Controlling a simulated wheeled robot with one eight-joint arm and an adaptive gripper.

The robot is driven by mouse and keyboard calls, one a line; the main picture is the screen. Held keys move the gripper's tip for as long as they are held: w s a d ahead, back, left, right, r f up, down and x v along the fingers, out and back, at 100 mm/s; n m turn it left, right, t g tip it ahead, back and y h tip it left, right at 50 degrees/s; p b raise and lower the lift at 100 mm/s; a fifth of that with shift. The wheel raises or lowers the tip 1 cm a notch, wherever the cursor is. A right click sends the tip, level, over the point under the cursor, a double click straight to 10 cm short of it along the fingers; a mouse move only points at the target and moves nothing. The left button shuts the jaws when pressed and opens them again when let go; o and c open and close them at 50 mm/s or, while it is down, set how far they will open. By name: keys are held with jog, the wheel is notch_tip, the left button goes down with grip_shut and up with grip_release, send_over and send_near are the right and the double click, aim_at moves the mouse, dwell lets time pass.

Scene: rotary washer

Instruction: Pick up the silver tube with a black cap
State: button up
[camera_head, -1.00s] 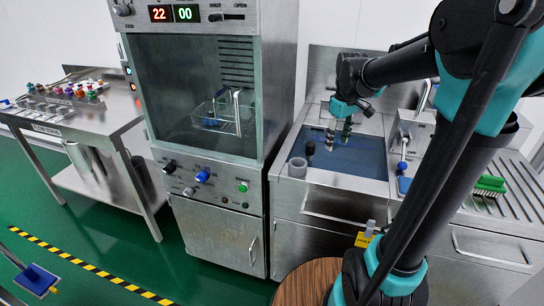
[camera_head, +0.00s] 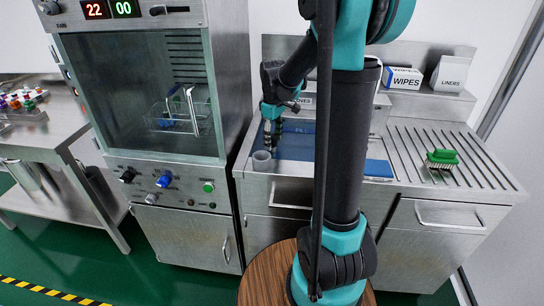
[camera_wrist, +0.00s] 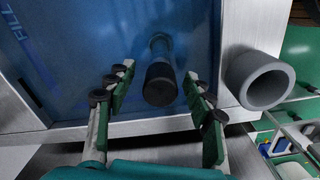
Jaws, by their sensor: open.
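The silver tube (camera_wrist: 161,45) stands in the blue-tinted basin in the wrist view, with its round black cap (camera_wrist: 160,85) facing the camera. Much of its body is hidden behind the cap and looks bluish. My gripper (camera_wrist: 158,80) is open, with one green-padded finger on each side of the cap and a visible gap to both. I cannot tell whether the fingertips are level with the cap. In the head view my gripper (camera_head: 273,132) points down over the basin (camera_head: 300,145); I cannot make out the tube there.
The glass-fronted washer (camera_head: 145,90) rises at left. A green brush (camera_head: 441,158) lies on the ribbed drainboard (camera_head: 480,165), mostly clear.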

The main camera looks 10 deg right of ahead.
aim_at(272, 151)
jog(key=shift+w+a+f, duration=0.1)
jog(key=shift+f, duration=1.35)
jog(key=shift+a+f, duration=0.1)
jog(key=shift+f, duration=1.35)
grip_shut()
